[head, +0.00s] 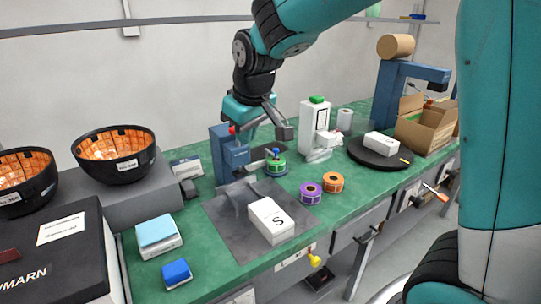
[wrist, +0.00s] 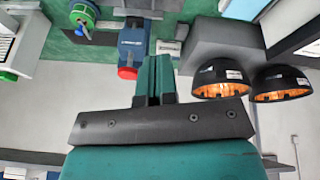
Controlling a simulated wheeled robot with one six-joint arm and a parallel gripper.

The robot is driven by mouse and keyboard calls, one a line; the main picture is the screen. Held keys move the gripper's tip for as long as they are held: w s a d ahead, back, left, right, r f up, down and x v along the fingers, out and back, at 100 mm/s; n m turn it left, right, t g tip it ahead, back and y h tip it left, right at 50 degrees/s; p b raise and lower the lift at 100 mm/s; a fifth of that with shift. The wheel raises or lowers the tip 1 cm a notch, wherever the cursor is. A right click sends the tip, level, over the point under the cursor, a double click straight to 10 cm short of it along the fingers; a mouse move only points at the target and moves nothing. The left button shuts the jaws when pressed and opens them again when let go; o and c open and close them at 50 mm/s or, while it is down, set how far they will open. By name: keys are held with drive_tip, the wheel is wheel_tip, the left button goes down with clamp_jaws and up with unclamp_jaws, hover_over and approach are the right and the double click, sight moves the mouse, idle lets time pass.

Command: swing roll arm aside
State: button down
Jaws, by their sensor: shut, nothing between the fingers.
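A blue upright device (head: 230,155) with a red knob stands on the green bench, and a green roll (head: 276,166) with a blue top sits at its right. In the wrist view the blue device (wrist: 132,42) shows its red knob, with the green roll (wrist: 82,14) to its left. My gripper (head: 286,132) is shut and empty, above and near the blue device in the head view; I cannot tell whether it touches. In the wrist view my gripper (wrist: 154,62) has its fingers together. I cannot tell clearly which part is the roll arm.
A white box (head: 269,221) lies on a grey mat in front. Purple (head: 310,193) and orange (head: 333,182) rolls stand right of it. A white device (head: 317,130), a dark turntable (head: 379,156) and a blue stand with a brown roll (head: 395,47) are further right. Dark bowls (head: 118,170) stand left.

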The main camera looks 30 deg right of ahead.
drive_tip(key=w+d+f+m+t+h+b, duration=0.1)
drive_tip(key=w+d+f+m+h, duration=0.1)
drive_tip(key=w+d, duration=1)
drive_tip(key=shift+w+f+m+h, duration=0.35)
drive_tip(key=shift+f+h, duration=0.1)
drive_tip(key=shift+h, duration=0.75)
drive_tip(key=shift+f, duration=0.1)
drive_tip(key=p+x, duration=0.1)
drive_tip(key=x, duration=1.8)
drive_tip(key=shift+w+d+f+p, duration=0.15)
drive_tip(key=shift+w+f+p, duration=0.1)
drive_tip(key=shift+f+p, duration=0.05)
